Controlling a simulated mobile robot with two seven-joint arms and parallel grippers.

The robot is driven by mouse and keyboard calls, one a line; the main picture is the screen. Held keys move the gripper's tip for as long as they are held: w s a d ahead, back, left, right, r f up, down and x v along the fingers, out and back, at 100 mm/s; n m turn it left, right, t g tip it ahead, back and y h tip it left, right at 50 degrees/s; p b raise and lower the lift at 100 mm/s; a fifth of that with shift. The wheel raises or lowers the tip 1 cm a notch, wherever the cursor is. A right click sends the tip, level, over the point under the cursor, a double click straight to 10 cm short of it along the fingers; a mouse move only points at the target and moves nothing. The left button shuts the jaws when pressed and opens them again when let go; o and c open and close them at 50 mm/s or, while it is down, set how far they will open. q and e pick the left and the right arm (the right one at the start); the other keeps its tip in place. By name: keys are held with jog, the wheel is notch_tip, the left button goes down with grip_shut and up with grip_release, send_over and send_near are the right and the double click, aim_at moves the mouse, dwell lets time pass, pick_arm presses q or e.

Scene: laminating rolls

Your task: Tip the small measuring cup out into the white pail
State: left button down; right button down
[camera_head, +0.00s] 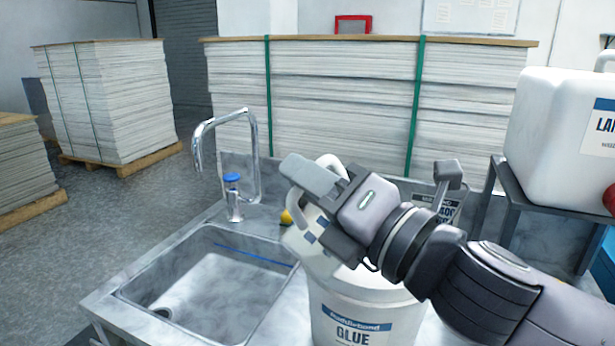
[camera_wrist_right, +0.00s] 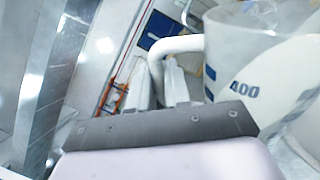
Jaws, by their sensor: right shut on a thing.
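My right gripper (camera_head: 308,195) is shut on the white handle of a clear measuring cup, above the left side of the white pail. In the right wrist view, the fingers (camera_wrist_right: 160,82) close around the handle (camera_wrist_right: 180,44), and the cup (camera_wrist_right: 240,52) with blue marks and "400" is on the right. In the head view the gripper covers much of the cup (camera_head: 303,243). The white pail (camera_head: 350,305) has a blue "GLUE" label and stands right of the sink. Its opening is largely hidden by my right arm. I cannot tell what the cup holds. My left gripper is not in view.
The sink (camera_head: 215,285) with a tall tap (camera_head: 252,150) is left of the pail. A blue-capped bottle (camera_head: 233,195) stands by the tap. A white jug (camera_head: 560,125) sits on a grey stand at right. Strapped paper stacks (camera_head: 340,105) stand behind.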

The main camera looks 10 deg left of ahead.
aim_at(333, 154)
jog(key=shift+w+d+f, duration=0.1)
jog(key=shift+w, duration=0.05)
dwell(0.5)
jog(key=shift+w+d+r+m+t+p, duration=0.2)
jog(key=shift+w+r+m, duration=0.05)
jog(key=shift+m, duration=0.3)
jog(key=shift+w+d+r+m+t+p, duration=0.15)
jog(key=shift+w+d+r+m+t, duration=0.05)
jog(key=shift+m, duration=0.35)
jog(key=shift+s+r+p, duration=0.1)
jog(key=shift+r+p, duration=0.05)
jog(key=shift+p, duration=0.15)
jog(key=shift+r, duration=0.1)
dwell(0.4)
jog(key=shift+w+d+r+m+p, duration=0.5)
jog(key=shift+w+r+m+p, duration=0.15)
jog(key=shift+m, duration=0.45)
jog(key=shift+p, duration=0.3)
dwell(0.5)
